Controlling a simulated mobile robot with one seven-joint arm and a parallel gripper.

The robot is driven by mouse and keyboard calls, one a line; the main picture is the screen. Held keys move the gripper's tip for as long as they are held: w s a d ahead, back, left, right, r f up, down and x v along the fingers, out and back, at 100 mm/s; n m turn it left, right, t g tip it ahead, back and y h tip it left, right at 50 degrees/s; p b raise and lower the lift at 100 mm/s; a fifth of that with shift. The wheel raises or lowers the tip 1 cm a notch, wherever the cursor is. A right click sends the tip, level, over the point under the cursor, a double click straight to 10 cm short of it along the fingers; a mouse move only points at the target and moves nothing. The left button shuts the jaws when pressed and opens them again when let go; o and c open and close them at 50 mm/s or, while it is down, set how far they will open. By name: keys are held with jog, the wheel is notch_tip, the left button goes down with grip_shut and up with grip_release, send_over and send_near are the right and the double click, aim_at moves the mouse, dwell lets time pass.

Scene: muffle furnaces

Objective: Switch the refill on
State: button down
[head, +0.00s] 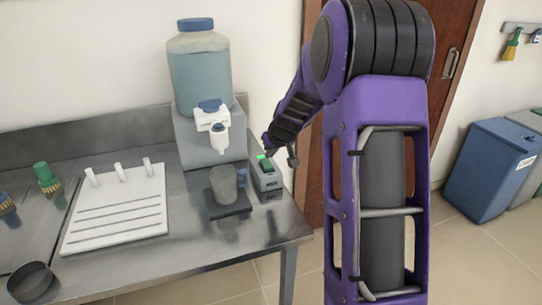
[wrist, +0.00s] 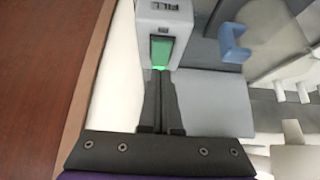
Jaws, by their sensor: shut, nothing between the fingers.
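The refill switch is a small grey box (head: 266,178) at the right end of the steel bench, with a green lit rocker on its top. In the wrist view the box (wrist: 178,18) carries lettering that reads "FILL", and the green rocker (wrist: 161,53) glows brightest at its near end. My gripper (head: 270,150) is over the box. In the wrist view its two dark fingers (wrist: 161,76) are together and empty, with their tips at the rocker's near edge. I cannot tell whether they touch it.
A water container (head: 200,85) with a blue cap and white tap stands on a grey stand behind. A grey jug (head: 224,183) with a blue handle (wrist: 235,42) sits close beside the box. A white rack (head: 115,210) lies left. A wooden door (head: 455,25) is behind my arm.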

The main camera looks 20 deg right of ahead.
jog(key=s+f+v, duration=0.1)
jog(key=v, duration=1)
jog(key=shift+s+b, duration=0.3)
jog(key=shift+s, duration=0.05)
jog(key=shift+r, duration=0.1)
